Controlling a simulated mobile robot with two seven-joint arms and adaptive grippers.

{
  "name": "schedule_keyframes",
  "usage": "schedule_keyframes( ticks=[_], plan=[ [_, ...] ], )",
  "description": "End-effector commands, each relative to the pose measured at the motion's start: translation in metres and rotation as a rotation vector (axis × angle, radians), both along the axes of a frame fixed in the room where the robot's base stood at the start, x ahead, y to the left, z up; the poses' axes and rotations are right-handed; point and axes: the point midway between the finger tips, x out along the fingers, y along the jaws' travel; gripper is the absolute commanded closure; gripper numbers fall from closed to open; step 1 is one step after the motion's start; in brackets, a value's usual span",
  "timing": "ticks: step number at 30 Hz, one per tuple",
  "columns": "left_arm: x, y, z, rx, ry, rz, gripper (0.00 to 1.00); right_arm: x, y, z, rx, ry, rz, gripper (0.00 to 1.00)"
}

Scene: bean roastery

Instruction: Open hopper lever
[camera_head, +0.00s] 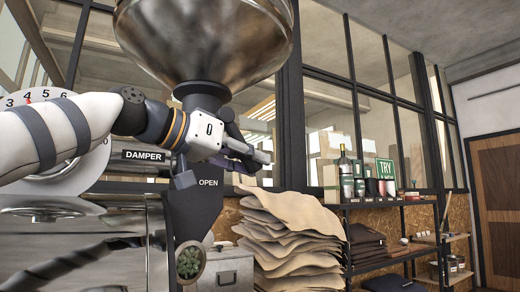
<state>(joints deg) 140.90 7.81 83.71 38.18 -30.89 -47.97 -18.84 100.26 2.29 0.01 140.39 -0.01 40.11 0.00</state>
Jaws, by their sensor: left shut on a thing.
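The large metal hopper (205,40) hangs at the top, its dark neck (198,90) running down behind my left arm. A dark panel below it bears the word OPEN (208,183). My left gripper (258,158) reaches in front of the neck, just above that word, with its fingers pointing right. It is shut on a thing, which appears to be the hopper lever. The lever is mostly hidden by the fingers, so its angle cannot be told. My right gripper is not in view.
A DAMPER label (144,156) and a numbered dial (40,96) sit at the left on the roaster. Stacked sacks (290,235) stand below right of the gripper. A shelf (385,202) with bottles and jars is farther right.

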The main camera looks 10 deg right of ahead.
Motion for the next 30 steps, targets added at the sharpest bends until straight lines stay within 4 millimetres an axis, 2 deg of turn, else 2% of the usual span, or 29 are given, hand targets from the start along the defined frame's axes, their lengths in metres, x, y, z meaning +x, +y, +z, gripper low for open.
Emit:
schedule_keyframes(
  ticks=[9,23,24,26,30],
  plan=[
    [-0.0006,0.0031,-0.0050,0.075,0.031,-0.003,1.00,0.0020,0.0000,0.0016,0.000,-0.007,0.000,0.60],
    [0.0001,0.0040,-0.0075,0.087,0.037,-0.003,1.00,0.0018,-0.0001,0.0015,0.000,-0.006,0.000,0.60],
    [0.0002,0.0039,-0.0076,0.087,0.037,-0.003,0.70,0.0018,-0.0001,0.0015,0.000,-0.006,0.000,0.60],
    [0.0003,0.0041,-0.0075,0.087,0.037,-0.002,0.56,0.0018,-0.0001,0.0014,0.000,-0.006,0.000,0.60],
    [0.0003,0.0043,-0.0068,0.086,0.036,-0.002,0.55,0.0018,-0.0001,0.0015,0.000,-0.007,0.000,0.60]
  ],
)
